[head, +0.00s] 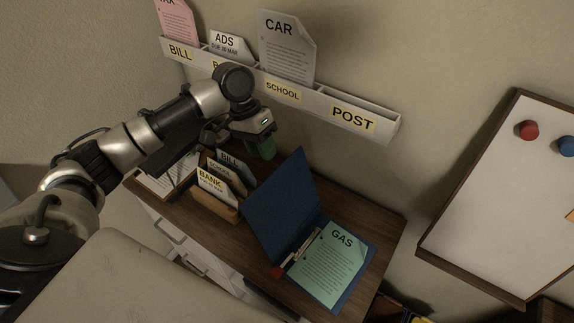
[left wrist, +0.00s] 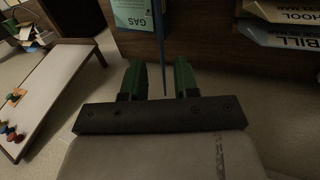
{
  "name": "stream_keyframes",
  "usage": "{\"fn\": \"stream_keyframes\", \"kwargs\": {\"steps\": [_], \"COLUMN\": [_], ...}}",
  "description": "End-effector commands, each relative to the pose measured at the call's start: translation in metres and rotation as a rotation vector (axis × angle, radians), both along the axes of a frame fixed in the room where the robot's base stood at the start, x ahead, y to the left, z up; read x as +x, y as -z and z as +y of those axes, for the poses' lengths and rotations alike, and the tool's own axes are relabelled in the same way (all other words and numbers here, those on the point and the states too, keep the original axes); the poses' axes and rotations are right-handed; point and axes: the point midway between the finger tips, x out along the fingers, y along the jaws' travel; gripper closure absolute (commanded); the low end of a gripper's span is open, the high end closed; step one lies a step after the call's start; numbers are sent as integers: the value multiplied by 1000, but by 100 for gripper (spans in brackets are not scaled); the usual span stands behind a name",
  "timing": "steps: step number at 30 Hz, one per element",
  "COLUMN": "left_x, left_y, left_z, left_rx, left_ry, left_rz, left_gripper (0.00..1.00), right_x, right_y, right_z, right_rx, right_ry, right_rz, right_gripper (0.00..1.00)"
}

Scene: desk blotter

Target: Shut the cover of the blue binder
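The blue binder lies open on the wooden desk. Its cover (head: 283,200) stands up steeply, and its base (head: 361,278) lies flat under a green GAS sheet (head: 328,258). My left gripper (head: 262,148) is beyond the upper left side of the cover, with its green fingers partly hidden in the head view. In the left wrist view, the fingers of my left gripper (left wrist: 159,80) are spread apart. The cover (left wrist: 159,35) shows there nearly edge-on, its line running into the gap between them. I cannot tell whether they touch it. My right gripper is not in view.
A wooden holder (head: 215,205) with several envelopes stands left of the binder, beside papers (head: 160,185). A wall rack (head: 320,103) with labelled slots hangs behind the desk. A whiteboard (head: 490,200) is at right. A small red object (head: 277,271) is at the binder's front.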

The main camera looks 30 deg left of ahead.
Motion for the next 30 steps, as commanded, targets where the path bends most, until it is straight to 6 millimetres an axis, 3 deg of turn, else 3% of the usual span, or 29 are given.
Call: {"fn": "stream_keyframes", "kwargs": {"steps": [7,15,22,30], "left_x": [-1,-6,-8,-9], "left_y": [8,52,86,100], "left_z": [-3,-21,-34,-39], "left_rx": [-2,-2,0,0], "left_ry": [-2,-2,-3,-2], "left_rz": [6,7,4,1], "left_gripper": [70,70,70,70], "right_x": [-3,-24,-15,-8], "right_y": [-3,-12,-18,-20], "right_z": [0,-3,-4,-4], "right_rx": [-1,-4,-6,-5], "right_ry": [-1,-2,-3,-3], "right_rz": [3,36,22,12], "right_gripper": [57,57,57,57]}}
